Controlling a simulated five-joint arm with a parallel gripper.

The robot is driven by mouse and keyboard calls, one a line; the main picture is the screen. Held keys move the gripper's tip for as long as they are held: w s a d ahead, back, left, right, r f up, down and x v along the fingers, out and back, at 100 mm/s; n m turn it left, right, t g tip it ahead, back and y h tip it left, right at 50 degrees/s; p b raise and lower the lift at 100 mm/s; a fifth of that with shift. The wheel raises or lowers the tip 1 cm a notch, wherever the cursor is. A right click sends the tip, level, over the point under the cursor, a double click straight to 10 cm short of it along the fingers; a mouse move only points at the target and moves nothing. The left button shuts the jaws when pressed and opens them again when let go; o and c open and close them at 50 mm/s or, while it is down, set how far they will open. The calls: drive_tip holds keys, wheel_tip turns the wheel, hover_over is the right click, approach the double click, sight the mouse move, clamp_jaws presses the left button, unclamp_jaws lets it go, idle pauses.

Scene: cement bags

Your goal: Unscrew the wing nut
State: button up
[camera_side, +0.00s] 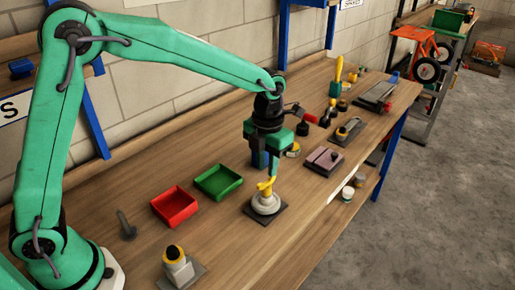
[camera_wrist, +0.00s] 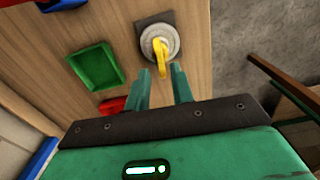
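The yellow wing nut (camera_side: 266,188) sits on top of a pale round fitting (camera_side: 265,205) on a dark square plate (camera_side: 279,218) on the bench. In the wrist view the wing nut (camera_wrist: 160,52) lies just past my fingertips, roughly in line with the gap between them. My gripper (camera_side: 268,174) is just above the wing nut and points down. In the wrist view its two green fingers (camera_wrist: 163,74) are apart with nothing clearly held between them. Whether a fingertip touches the nut cannot be told.
A green tray (camera_side: 218,182) and a red tray (camera_side: 175,206) lie left of the fitting. A yellow-topped block (camera_side: 177,266) stands at the front. Several tools and fixtures, including a purplish block (camera_side: 325,161), are further back right. Bare wood lies between the fitting and the front edge.

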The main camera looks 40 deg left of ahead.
sight(266, 179)
drive_tip(key=shift+f+m, duration=0.25)
drive_tip(key=shift+m, duration=0.05)
drive_tip(key=shift+f, duration=1.75)
drive_tip(key=shift+c, duration=0.4)
clamp_jaws()
